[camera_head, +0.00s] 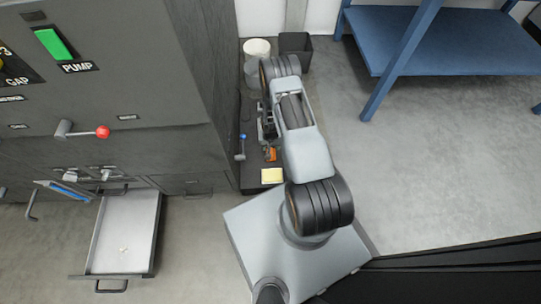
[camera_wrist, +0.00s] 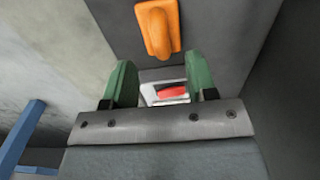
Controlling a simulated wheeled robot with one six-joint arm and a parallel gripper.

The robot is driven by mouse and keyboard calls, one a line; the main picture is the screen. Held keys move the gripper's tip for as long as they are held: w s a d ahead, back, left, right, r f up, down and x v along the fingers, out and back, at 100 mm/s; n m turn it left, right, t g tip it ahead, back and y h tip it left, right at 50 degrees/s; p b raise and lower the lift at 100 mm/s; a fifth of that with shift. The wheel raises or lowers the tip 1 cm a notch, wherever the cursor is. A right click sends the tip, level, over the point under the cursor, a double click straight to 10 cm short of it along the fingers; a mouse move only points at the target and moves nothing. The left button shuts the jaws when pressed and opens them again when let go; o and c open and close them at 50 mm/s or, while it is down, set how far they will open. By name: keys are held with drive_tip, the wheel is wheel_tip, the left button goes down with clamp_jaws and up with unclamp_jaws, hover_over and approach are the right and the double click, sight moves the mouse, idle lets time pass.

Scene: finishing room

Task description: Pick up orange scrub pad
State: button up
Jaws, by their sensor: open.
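The orange scrub pad (camera_wrist: 158,28) shows at the top of the wrist view, lying on a dark grey surface with a raised handle-like part. In the head view a small orange patch of it (camera_head: 271,154) shows beside my arm, partly hidden. My gripper (camera_wrist: 161,72) has two green fingers spread apart with nothing held between them. The pad lies beyond the fingertips, apart from them. In the head view my gripper is mostly hidden by my arm.
A metallic item with a red part (camera_wrist: 172,91) shows between the fingers. A yellow block (camera_head: 272,176) lies near the pad. A blue-knobbed lever (camera_head: 241,140), a white-topped container (camera_head: 257,47) and a dark bin (camera_head: 297,42) are nearby. An open drawer (camera_head: 124,232) juts out at left.

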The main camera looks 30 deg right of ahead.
sight(271, 151)
drive_tip(key=shift+f+b, duration=1.5)
drive_tip(key=shift+f, duration=1.25)
drive_tip(key=shift+r, duration=0.1)
clamp_jaws()
